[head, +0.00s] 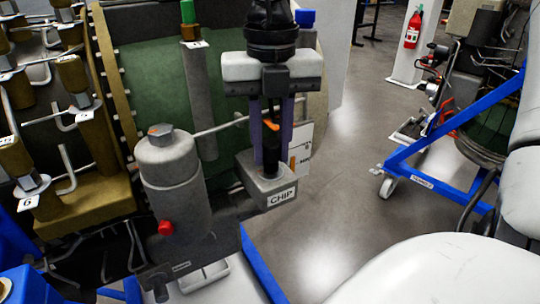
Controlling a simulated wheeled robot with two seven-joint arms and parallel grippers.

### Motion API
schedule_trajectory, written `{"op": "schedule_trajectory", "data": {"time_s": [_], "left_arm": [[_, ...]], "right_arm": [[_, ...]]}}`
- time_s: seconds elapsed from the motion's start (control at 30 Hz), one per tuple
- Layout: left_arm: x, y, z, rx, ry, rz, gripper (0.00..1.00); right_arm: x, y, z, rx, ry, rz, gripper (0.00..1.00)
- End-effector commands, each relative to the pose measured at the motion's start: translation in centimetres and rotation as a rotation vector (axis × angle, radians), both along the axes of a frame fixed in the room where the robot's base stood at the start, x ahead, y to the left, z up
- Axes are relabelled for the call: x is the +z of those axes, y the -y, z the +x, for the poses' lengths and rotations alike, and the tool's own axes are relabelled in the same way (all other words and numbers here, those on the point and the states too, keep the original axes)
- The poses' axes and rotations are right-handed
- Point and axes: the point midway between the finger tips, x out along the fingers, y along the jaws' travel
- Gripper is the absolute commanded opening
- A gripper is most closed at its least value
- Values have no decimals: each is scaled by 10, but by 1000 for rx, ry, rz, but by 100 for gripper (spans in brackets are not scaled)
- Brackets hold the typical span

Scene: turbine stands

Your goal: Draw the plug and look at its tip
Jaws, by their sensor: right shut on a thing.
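My right gripper (271,138) points straight down over a grey block (267,188) with a label reading "CHIP". Its two purple-grey fingers are shut on the plug (271,158), a slim dark upright piece with a bit of orange near its top. The plug's lower end meets the top of the block. Its tip is hidden, and I cannot tell how deep it sits. My left gripper is not in view.
A grey canister (168,170) with a red knob (166,228) stands left of the block. A green-capped post (198,95) is behind. Brass fittings and bent pipes crowd the left. A blue wheeled stand (425,165) is at right, with open floor between.

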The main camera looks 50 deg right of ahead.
Motion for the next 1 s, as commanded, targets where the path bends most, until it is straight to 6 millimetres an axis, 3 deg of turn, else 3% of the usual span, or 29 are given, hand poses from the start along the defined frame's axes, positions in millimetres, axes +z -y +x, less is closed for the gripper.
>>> {"op": "schedule_trajectory", "data": {"time_s": [0.63,1.0], "left_arm": [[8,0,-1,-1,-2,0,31],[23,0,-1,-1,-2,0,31]], "right_arm": [[12,0,0,0,1,-1,0],[34,0,0,0,1,0,0]]}}
